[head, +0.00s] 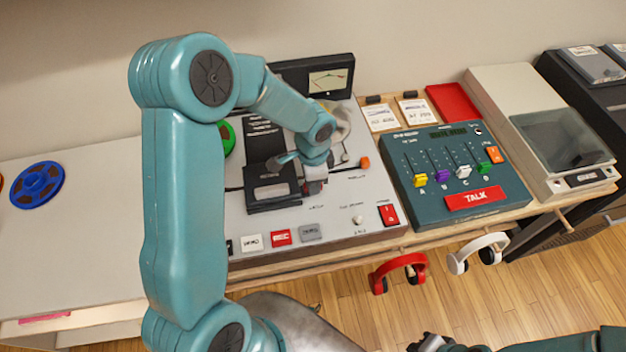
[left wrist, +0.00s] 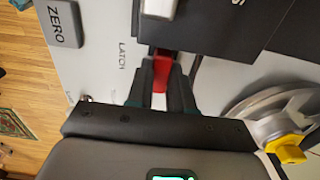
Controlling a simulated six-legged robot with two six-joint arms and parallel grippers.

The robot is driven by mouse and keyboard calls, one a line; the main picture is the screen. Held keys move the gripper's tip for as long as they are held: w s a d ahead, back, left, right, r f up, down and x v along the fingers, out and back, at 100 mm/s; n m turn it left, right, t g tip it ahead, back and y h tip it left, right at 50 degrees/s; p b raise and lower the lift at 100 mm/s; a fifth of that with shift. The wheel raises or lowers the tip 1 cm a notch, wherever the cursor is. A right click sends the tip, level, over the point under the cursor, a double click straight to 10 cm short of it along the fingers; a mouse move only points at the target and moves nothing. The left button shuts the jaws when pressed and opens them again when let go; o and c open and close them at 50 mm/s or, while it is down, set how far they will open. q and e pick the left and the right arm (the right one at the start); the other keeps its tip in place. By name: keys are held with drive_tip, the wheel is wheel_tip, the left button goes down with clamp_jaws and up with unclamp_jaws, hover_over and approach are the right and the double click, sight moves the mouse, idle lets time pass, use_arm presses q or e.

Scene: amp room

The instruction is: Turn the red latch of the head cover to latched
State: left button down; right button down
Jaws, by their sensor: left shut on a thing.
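The red latch (left wrist: 161,72) shows in the left wrist view beside the printed word LATCH, at the edge of the dark head cover (left wrist: 228,28). My left gripper (left wrist: 160,90) is shut on the latch, one dark finger on each side. In the head view the head cover (head: 272,190) lies on the pale tape deck, and my left gripper (head: 314,184) is at its right side. The latch is mostly hidden there by the gripper. Part of my right gripper (head: 440,343) shows at the bottom edge; its jaws cannot be made out.
A teal talk console (head: 455,165) with sliders stands right of the deck (head: 345,230). Red headphones (head: 398,270) and white headphones (head: 478,252) hang at the front edge. A blue reel (head: 37,185) lies at left. A metal reel part with a yellow piece (left wrist: 288,150) is close to my left gripper.

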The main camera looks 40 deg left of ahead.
use_arm(q)
drive_tip(key=shift+w, duration=0.1)
idle(0.3)
drive_tip(key=c, duration=1)
unclamp_jaws()
drive_tip(key=shift+r, duration=0.1)
wheel_tip(320, 180, up, 16)
drive_tip(key=shift+r, duration=0.15)
